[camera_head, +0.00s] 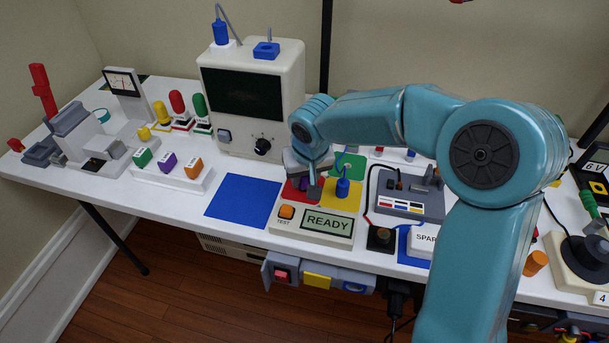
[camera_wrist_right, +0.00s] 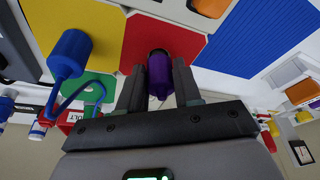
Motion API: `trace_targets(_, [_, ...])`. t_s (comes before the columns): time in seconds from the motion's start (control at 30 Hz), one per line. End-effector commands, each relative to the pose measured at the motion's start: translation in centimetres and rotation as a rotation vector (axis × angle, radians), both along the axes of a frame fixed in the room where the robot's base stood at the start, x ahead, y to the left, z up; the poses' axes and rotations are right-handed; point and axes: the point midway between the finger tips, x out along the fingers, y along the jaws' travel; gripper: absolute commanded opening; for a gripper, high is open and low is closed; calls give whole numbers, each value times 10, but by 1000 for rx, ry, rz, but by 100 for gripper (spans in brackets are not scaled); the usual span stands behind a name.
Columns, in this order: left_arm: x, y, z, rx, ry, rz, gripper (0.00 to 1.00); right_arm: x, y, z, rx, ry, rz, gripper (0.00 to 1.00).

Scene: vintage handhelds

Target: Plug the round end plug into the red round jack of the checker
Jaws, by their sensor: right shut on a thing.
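The checker (camera_head: 287,228) is a pale box with a READY display, an orange TEST button and coloured panels. Its red panel (camera_head: 289,194) is partly hidden by my right gripper (camera_head: 312,186). In the right wrist view my right gripper (camera_wrist_right: 159,88) is shut on a purple round plug (camera_wrist_right: 161,77), one finger on each side. The plug's dark round end points at the red panel (camera_wrist_right: 125,65). The red jack's opening is hidden, and I cannot tell whether the plug touches it. My left gripper is not in view.
A blue plug (camera_head: 343,187) with a blue cable stands on the checker's yellow panel, close beside my right gripper. A blue mat (camera_head: 243,201) lies bare to the left. A pale scope (camera_head: 252,95) stands behind. A grey console (camera_head: 408,198) is to the right.

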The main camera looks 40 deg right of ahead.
Motion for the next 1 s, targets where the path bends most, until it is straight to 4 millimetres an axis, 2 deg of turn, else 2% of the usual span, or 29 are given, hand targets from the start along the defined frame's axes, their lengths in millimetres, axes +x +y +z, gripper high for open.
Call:
trace_targets(0.27, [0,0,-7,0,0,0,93,-1,1,-9,0,5,1,0])
trace_targets(0.3, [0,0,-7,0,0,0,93,-1,1,-9,0,5,1,37])
trace_targets(0.4, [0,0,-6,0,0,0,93,-1,1,-8,0,5,1,63])
trace_targets(0.67, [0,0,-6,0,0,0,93,-1,0,-7,1,3,0,63])
trace_targets(0.77, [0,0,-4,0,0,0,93,-2,1,0,0,1,0,63])
trace_targets(0.87, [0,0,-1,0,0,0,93,-6,2,16,1,-1,-1,63])
trace_targets(1.0, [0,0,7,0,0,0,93,-15,6,51,1,-3,1,63])
